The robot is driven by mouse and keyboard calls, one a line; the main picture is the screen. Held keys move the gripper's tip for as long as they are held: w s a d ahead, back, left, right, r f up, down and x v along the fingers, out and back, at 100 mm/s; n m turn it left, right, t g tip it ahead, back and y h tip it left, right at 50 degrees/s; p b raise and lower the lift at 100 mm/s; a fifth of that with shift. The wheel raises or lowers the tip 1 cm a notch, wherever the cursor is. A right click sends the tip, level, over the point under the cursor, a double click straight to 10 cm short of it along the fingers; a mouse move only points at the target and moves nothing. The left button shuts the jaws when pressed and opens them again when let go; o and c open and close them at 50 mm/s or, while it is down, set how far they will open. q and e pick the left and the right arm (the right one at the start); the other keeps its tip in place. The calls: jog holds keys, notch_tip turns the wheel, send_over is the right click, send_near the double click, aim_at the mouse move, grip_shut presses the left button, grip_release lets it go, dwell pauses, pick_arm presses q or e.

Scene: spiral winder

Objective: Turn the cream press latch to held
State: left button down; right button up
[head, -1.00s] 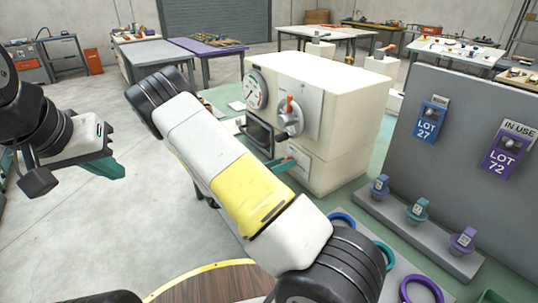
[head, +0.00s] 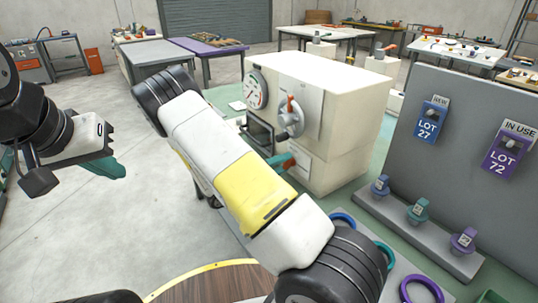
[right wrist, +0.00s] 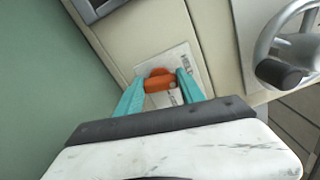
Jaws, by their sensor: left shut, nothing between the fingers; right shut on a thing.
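The cream press (head: 335,110) stands in the middle of the head view, with a dial, a handwheel and a low plate on its front. Its orange latch (right wrist: 158,80) is on that pale plate, where the letters HELD show beside it. My right gripper (right wrist: 160,84) is shut on the latch, a teal finger on either side. In the head view my right arm hides part of the press front, and the latch (head: 291,163) shows only as a small orange patch. My left gripper (head: 108,168) is shut and empty at the left, well away from the press.
The handwheel (right wrist: 290,55) is right of the latch in the right wrist view. A grey panel (head: 465,120) with lot tags stands at the right, above a ledge of small coloured plugs. Coloured rings lie in front. The floor at left is clear.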

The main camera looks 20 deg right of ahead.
jog(key=shift+f+n, duration=0.1)
jog(key=shift+n, duration=1.1)
jog(key=o, duration=1.4)
jog(key=shift+c, duration=0.2)
jog(key=v, duration=0.7)
jog(key=shift+a, duration=0.4)
